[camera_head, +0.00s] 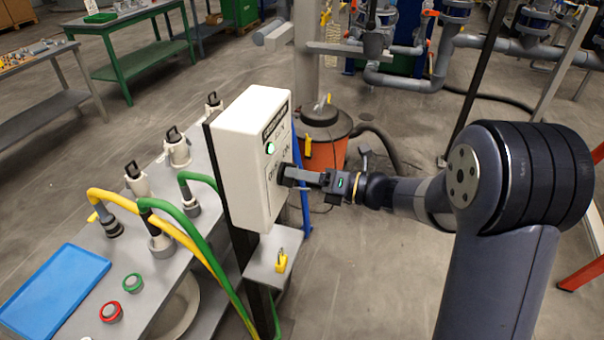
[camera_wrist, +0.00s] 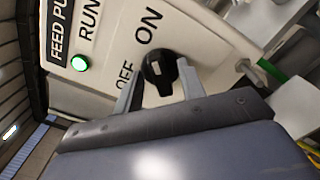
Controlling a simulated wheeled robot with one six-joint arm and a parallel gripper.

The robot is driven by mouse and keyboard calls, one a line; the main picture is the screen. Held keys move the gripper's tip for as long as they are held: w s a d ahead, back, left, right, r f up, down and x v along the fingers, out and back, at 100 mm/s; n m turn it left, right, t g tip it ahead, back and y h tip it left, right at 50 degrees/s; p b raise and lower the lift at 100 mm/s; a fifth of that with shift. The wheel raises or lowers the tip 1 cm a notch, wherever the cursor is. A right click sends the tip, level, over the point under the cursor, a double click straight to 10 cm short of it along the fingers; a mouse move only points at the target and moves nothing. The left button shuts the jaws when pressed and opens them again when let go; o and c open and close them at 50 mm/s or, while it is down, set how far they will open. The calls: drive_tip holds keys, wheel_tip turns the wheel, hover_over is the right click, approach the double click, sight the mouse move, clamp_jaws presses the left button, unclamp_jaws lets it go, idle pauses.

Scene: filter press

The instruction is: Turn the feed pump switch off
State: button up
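The feed pump switch box (camera_head: 240,165) is a white box on a dark post in the head view. In the wrist view its panel (camera_wrist: 110,55) shows FEED PU, RUN, OFF and ON. The green lamp (camera_wrist: 80,63) beside RUN is lit; it also shows in the head view (camera_head: 270,148). The black switch knob (camera_wrist: 157,70) sits beside the OFF and ON labels; which one it points to I cannot tell. My gripper (camera_head: 287,175) is at the panel, hiding the knob in the head view. Its fingers (camera_wrist: 159,82) are apart, one on each side of the knob.
A small grey shelf (camera_head: 262,264) with a yellow item juts out below the box. Yellow (camera_head: 170,228) and green hoses run beside the post to a grey bench with a blue tray (camera_head: 50,290). The floor right of the box is open.

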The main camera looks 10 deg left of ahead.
drive_tip(key=shift+c, duration=0.5)
clamp_jaws()
drive_tip(key=shift+f+n+b, duration=0.1)
drive_tip(key=shift+n+b, duration=0.2)
drive_tip(key=n+b, duration=1.6)
drive_tip(key=n, duration=0.1)
drive_tip(key=shift+s, duration=0.4)
